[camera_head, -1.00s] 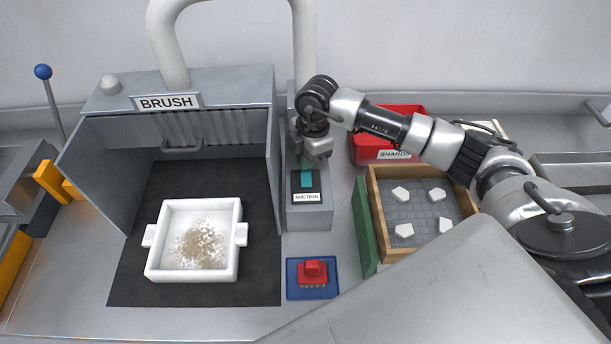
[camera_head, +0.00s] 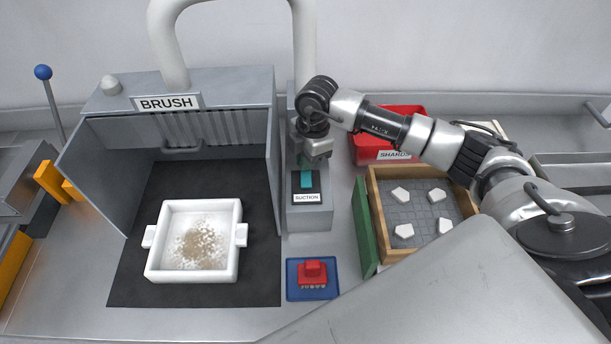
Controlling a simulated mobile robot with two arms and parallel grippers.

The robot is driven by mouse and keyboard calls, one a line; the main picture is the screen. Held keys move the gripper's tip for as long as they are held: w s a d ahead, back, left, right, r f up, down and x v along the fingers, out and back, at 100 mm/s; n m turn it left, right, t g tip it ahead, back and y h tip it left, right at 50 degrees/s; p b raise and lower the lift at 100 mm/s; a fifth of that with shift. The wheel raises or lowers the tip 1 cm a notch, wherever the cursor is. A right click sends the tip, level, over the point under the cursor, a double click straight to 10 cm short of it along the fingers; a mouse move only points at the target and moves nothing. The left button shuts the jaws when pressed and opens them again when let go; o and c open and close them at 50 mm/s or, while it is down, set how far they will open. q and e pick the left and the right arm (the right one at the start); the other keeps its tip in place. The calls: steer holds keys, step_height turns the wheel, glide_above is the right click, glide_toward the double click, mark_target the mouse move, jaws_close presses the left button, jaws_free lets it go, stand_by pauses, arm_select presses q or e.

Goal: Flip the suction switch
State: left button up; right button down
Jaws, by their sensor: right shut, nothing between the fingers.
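The suction switch (camera_head: 307,181) is a teal rocker on a dark plate, above a white label reading SUCTION (camera_head: 306,198). It sits on a grey box right of the brush hood. My right gripper (camera_head: 308,165) is shut and empty, pointing down at the switch's far end. The fingertips are small and dark here, and I cannot tell whether they touch the teal part. The far end of the switch is partly hidden by the gripper. My left gripper is not in view.
The BRUSH hood (camera_head: 90,150) stands left, with a white tray (camera_head: 148,262) of brownish powder on a black mat (camera_head: 258,290). A red brush (camera_head: 313,273) lies on a blue tray (camera_head: 291,281). A red SHARDS bin (camera_head: 365,150) and wooden frame (camera_head: 376,200) with white pieces stand right.

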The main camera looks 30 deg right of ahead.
mark_target(307, 173)
steer(key=shift+s+f+b, duration=0.1)
steer(key=shift+f+b, duration=0.2)
steer(key=shift+f, duration=0.1)
stand_by(0.8)
steer(key=shift+r+p, duration=0.8)
steer(key=shift+r, duration=0.1)
step_height(307, 173, up, 5)
steer(key=p, duration=0.4)
steer(key=shift+r, duration=0.15)
